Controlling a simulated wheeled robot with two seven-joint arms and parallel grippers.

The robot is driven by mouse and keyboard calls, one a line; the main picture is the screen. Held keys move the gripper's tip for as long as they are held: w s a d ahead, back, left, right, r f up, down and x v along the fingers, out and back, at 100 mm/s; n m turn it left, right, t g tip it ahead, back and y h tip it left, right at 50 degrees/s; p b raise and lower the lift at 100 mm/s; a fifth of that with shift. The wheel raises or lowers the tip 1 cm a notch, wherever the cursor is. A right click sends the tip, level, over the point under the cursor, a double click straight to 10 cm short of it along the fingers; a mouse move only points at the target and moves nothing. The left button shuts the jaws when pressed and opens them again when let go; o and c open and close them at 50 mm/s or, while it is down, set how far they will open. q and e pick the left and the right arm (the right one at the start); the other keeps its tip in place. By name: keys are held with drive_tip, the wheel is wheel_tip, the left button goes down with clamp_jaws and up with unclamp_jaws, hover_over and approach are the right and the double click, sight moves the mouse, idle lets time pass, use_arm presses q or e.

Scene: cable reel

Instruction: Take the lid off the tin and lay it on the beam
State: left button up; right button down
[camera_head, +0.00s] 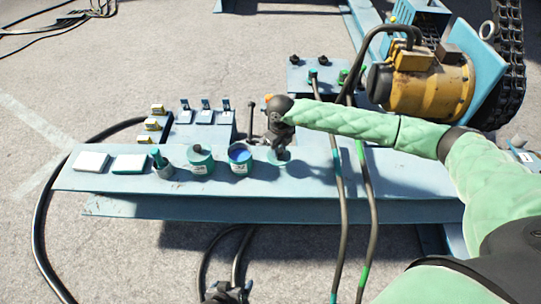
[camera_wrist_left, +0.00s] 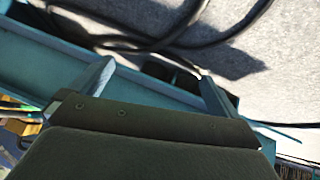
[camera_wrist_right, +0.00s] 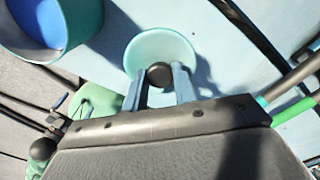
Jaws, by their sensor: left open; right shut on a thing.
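The open tin (camera_head: 240,160) stands on the pale blue beam (camera_head: 320,178), blue inside; its rim and blue inside also show at the upper left of the right wrist view (camera_wrist_right: 45,22). My right gripper (camera_head: 279,150) is shut on the black knob (camera_wrist_right: 159,75) of the pale green lid (camera_wrist_right: 150,46). The lid is right of the tin, clear of it, level at the beam top; I cannot tell whether it touches the beam. My left gripper (camera_head: 226,293) is low in front of the beam, open and empty in the left wrist view (camera_wrist_left: 155,85).
A second tin (camera_head: 201,164) with a dark knob on top stands left of the open tin. Black cables (camera_head: 343,210) cross the beam on the right. A yellow motor (camera_head: 425,85) stands behind.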

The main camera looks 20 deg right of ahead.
drive_tip(key=shift+w+a+f, duration=0.65)
drive_tip(key=shift+w+a, duration=0.1)
drive_tip(key=shift+a, duration=0.15)
drive_tip(key=shift+w+a+f, duration=0.15)
drive_tip(key=shift+a+f, duration=0.05)
drive_tip(key=shift+f, duration=0.3)
wheel_tip(320, 180, down, 3)
drive_tip(key=shift+f+p, duration=0.1)
drive_tip(key=shift+p, duration=0.2)
drive_tip(key=shift+f, duration=0.1)
use_arm(q)
drive_tip(key=shift+w+r, duration=0.2)
drive_tip(key=shift+r, duration=1.05)
use_arm(e)
drive_tip(key=shift+f, duration=0.1)
use_arm(q)
drive_tip(key=shift+f, duration=0.1)
use_arm(e)
drive_tip(key=c, duration=1.1)
unclamp_jaws()
